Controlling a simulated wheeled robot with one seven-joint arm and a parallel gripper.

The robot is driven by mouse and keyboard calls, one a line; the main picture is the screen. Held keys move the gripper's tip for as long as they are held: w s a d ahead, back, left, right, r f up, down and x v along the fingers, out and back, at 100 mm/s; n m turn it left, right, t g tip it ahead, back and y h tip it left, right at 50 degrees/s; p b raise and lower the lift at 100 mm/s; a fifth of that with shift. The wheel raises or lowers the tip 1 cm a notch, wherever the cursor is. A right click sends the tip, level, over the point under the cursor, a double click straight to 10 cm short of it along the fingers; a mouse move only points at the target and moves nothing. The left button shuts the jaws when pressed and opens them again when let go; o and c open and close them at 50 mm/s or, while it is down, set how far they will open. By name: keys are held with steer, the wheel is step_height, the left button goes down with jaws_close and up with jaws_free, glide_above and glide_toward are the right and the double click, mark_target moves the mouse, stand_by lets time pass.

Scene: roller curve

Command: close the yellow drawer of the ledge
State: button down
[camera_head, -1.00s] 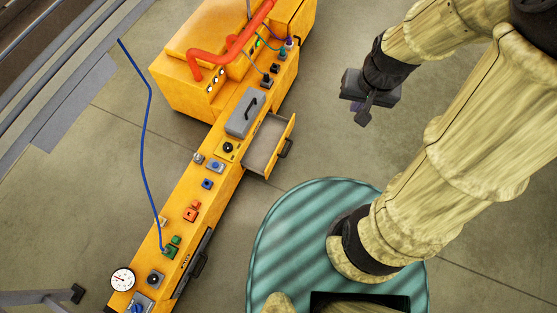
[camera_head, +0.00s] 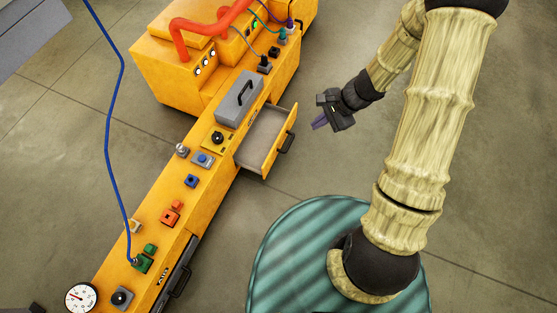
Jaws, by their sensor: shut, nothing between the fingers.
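The yellow drawer (camera_head: 279,146) stands pulled out from the right side of the long yellow ledge (camera_head: 198,183). Its grey inside looks empty, and a dark handle (camera_head: 287,142) sits on its front panel. My gripper (camera_head: 317,124) is shut and empty. It is to the right of the drawer front, with its fingers pointing left toward the handle and a small gap between them in the picture. How its height compares with the handle is hard to tell.
A grey box with a handle (camera_head: 240,98) sits on the ledge above the drawer. Knobs, buttons and a gauge (camera_head: 81,298) line the ledge top. A second dark handle (camera_head: 181,282) is lower on the ledge side. Bare floor (camera_head: 330,175) lies right of the drawer.

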steer(key=w+f+m+t+y+b, duration=0.1)
steer(key=f+b, duration=0.4)
steer(key=f, duration=0.6)
steer(key=w+a+f+m+t+b, duration=0.1)
steer(key=w+f+m+b, duration=0.2)
steer(key=f+m+b, duration=0.3)
steer(key=w+a+f+m+y+b, duration=0.1)
steer(key=f+b, duration=0.5)
steer(key=f, duration=1)
steer(key=shift+w+m+t+y, duration=0.35)
steer(key=shift+w+m, duration=0.3)
steer(key=shift+m, duration=0.55)
steer(key=shift+a+f, duration=0.1)
steer(key=shift+f, duration=0.05)
steer(key=b, duration=0.8)
glide_toward(272, 153)
steer(key=shift+d+f+x, duration=0.1)
steer(key=shift+d+x, duration=0.05)
steer(key=shift+x, duration=1.45)
steer(key=shift+d+f+x, duration=0.1)
steer(key=shift+x, duration=1.5)
steer(key=shift+w, duration=0.15)
